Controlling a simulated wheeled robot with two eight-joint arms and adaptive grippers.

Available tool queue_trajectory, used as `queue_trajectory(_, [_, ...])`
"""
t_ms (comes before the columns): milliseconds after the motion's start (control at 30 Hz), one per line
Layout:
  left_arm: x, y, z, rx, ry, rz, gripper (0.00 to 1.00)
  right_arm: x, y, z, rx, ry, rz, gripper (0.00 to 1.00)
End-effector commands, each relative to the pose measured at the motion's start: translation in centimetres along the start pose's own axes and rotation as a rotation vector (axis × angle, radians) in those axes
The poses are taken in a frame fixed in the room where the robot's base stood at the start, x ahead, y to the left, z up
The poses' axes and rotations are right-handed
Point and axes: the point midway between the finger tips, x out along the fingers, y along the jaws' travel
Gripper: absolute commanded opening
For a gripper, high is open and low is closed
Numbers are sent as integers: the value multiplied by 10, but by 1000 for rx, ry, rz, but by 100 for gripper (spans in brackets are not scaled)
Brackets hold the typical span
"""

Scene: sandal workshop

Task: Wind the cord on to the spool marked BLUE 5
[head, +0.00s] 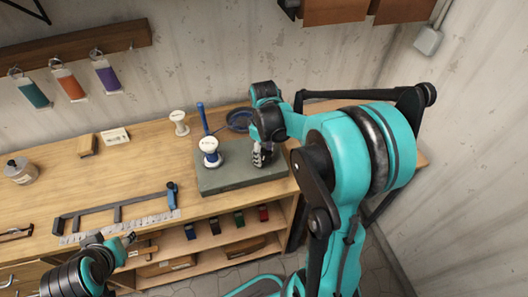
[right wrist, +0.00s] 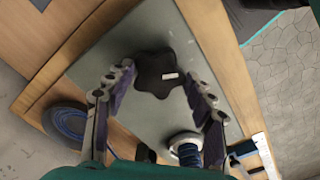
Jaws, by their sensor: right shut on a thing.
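A white-flanged spool wound with blue cord (head: 211,154) stands upright on the grey-green base (head: 228,183). Marks on its top are too small to read. It also shows in the right wrist view (right wrist: 188,153). A blue cord coil (head: 238,121) lies behind the base, and it shows at left in the right wrist view (right wrist: 66,123). My right gripper (head: 262,157) is over the base, right of the spool. In the right wrist view its fingers are shut around a dark lobed knob (right wrist: 152,75). My left gripper (head: 128,239) is low at left, too small to judge.
A blue post (head: 202,118) rises behind the spool. A bare white spool (head: 180,123) stands further left. A blue-handled frame tool (head: 115,211) and ruler lie in front. A jar (head: 20,172) stands far left. Coloured samples (head: 68,82) hang on the wall.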

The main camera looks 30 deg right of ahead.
Motion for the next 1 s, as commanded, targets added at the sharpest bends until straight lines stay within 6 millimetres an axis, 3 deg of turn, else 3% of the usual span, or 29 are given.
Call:
queue_trajectory(600, [-2, 0, -1, 0, 0, 0, 40, 0, 0, -1, 533, 0, 0, 26])
queue_trajectory(1000, [-2, 0, -1, 0, 0, 0, 40, 0, 1, -1, 694, 0, 0, 26])
